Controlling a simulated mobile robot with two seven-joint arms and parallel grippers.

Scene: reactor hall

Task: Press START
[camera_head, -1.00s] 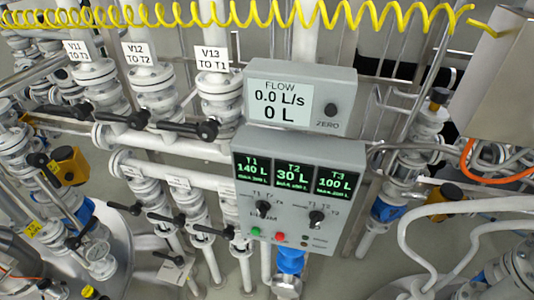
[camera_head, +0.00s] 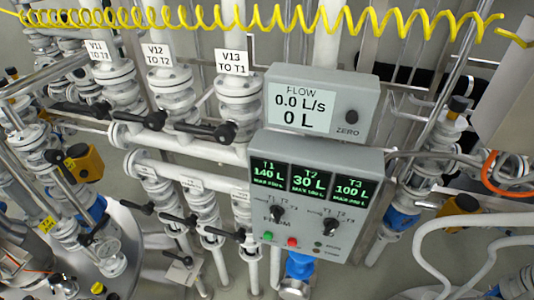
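The grey control box (camera_head: 370,165) hangs in the middle of the head view. Its three green-on-black displays read T1 140 L, T2 30 L and T3 100 L. Below them are two black selector knobs, a left knob (camera_head: 277,213) and a right knob (camera_head: 330,225). A green button (camera_head: 267,236) and a red button (camera_head: 292,242) sit at the lower left of the face. The button lettering is too small to read. Neither of my grippers is in view.
Above it, a flow meter (camera_head: 357,88) shows 0.0 L/s and 0 L, with a black ZERO knob (camera_head: 351,116). Valves labelled V11, V12 and V13 (camera_head: 232,62) with black handles stand at left. A yellow coiled hose (camera_head: 240,17) crosses the top. White pipes (camera_head: 440,262) are at lower right.

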